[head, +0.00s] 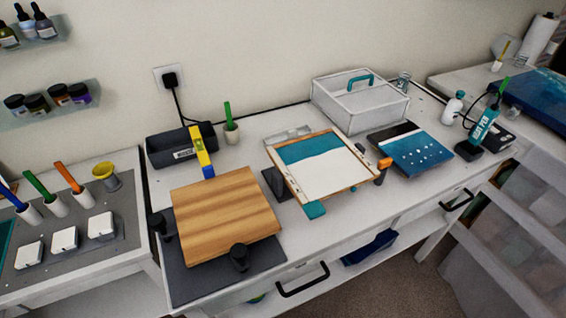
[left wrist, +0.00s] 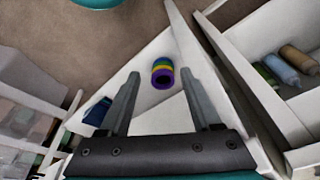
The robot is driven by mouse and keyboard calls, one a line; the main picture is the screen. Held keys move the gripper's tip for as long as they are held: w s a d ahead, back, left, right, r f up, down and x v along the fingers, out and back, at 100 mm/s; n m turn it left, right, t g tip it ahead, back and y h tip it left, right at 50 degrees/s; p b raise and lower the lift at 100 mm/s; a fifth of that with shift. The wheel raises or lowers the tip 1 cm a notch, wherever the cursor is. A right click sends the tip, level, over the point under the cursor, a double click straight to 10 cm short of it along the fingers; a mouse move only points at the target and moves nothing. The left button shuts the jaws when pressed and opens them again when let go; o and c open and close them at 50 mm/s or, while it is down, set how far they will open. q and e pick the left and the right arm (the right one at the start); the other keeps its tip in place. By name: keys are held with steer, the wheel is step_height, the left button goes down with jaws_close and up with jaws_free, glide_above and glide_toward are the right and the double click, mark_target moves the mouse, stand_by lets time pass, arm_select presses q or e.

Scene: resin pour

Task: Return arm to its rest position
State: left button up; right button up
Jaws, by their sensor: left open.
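My left gripper (left wrist: 158,73) shows only in the left wrist view. Its two grey fingers are spread apart with nothing held between them. Beyond them, lower down, a stack of coloured tape rolls (left wrist: 162,74) lies on a white shelf, apart from the fingers as far as I can tell. Neither of my arms shows in the head view, and my right gripper is in no view.
In the head view the white workbench (head: 335,222) carries a wooden board (head: 225,210), a framed teal-and-white panel (head: 318,170), a blue panel (head: 412,150) and a clear-lidded box (head: 360,100). A drawer handle (head: 302,280) juts from the front. Brown floor (left wrist: 60,45) is open at upper left in the wrist view.

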arm_select(q)
steer(key=s+a+f+b, duration=0.1)
steer(key=s+f+b, duration=0.3)
steer(key=s+f, duration=0.4)
steer(key=s+a+f+g+b, duration=0.1)
steer(key=s+f+b, duration=0.4)
steer(key=f, duration=1.6)
steer(key=s+a, duration=0.1)
steer(key=s, duration=0.3)
steer(key=shift+s+f+g, duration=0.15)
steer(key=shift+s+g, duration=0.05)
steer(key=shift+g, duration=0.1)
